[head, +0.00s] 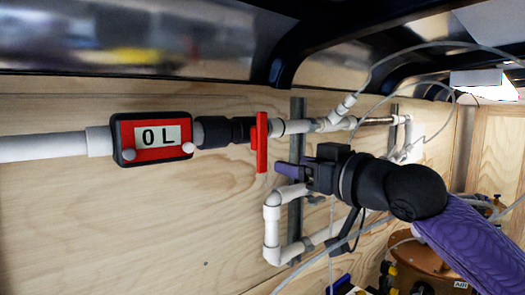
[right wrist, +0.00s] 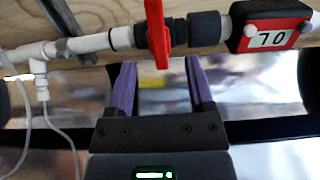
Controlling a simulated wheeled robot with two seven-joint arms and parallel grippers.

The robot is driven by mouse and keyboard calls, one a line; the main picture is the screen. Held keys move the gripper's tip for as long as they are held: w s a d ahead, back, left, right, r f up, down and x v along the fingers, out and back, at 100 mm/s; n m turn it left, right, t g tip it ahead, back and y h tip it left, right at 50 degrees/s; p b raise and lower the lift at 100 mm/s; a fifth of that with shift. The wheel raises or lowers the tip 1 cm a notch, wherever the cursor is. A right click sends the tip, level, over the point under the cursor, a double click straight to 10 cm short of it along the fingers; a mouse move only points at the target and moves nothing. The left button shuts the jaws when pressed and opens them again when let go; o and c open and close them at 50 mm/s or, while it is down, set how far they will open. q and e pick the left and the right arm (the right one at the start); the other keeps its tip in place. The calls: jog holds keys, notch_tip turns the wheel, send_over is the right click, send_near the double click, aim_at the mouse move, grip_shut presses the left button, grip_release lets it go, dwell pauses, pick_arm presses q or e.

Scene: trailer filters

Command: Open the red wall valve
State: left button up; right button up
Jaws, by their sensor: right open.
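The red wall valve (head: 262,143) has a flat red handle that stands upright across the white pipe, to the right of a black fitting. My right gripper (head: 285,169) is open, just right of the handle's lower part in the head view. In the right wrist view the picture is upside down, and the red handle (right wrist: 157,38) points down to between the two purple fingertips (right wrist: 160,62). A gap shows on each side, and the fingers look clear of the handle. Depth of the overlap is hard to tell. My left gripper is not in view.
White elbow piping (head: 272,232) runs just below my right gripper. Thin tubes hang at the right. The plywood wall (head: 130,220) is bare at lower left.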

aim_at(264, 157)
jog(key=p+x, duration=0.5)
jog(key=x, duration=0.4)
jog(key=shift+w+d+r, duration=0.1)
jog(key=shift+w+r, duration=0.05)
jog(key=shift+w+a+f, duration=0.2)
jog(key=shift+w+f, duration=0.05)
jog(key=shift+w, duration=0.2)
grip_shut()
dwell(0.7)
